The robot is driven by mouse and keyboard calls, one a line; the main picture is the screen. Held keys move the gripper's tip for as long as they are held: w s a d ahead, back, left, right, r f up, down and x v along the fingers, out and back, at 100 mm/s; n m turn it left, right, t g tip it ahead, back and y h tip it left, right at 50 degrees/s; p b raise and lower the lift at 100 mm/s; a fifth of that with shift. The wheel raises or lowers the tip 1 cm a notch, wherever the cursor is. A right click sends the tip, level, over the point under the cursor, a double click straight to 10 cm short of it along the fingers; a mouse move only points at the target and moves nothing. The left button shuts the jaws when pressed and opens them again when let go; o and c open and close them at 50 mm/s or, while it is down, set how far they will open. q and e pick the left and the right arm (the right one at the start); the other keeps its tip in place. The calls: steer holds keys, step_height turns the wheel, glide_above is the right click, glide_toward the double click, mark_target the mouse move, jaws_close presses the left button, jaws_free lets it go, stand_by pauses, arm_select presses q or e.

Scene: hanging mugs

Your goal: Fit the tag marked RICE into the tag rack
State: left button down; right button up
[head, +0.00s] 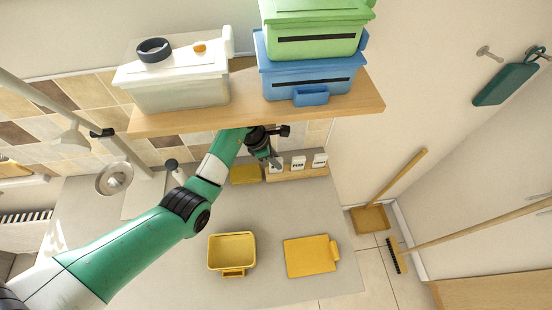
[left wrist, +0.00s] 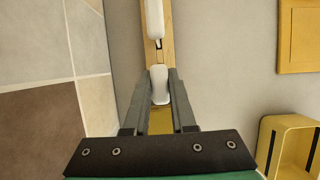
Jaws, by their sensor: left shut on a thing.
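The wooden tag rack (head: 297,173) stands at the back of the grey counter, below the shelf. Two white tags with dark lettering stand in it, a middle one (head: 298,162) and a right one (head: 320,160); their lettering is too small to read surely. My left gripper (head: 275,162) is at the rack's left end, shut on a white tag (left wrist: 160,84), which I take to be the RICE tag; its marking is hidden. In the left wrist view this tag lies in line with the rack (left wrist: 150,52). I cannot tell whether it is seated. My right gripper is out of view.
A yellow block-like container (head: 245,175) is just left of the rack. An open yellow bin (head: 232,252) and a flat yellow lid (head: 311,256) lie nearer on the counter. The shelf (head: 255,108) with bins overhangs my left arm.

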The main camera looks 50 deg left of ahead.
arm_select(q)
steer(key=shift+f, duration=0.4)
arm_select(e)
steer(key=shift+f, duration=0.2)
arm_select(q)
steer(key=c, duration=0.7)
jaws_free()
steer(key=shift+o, duration=0.2)
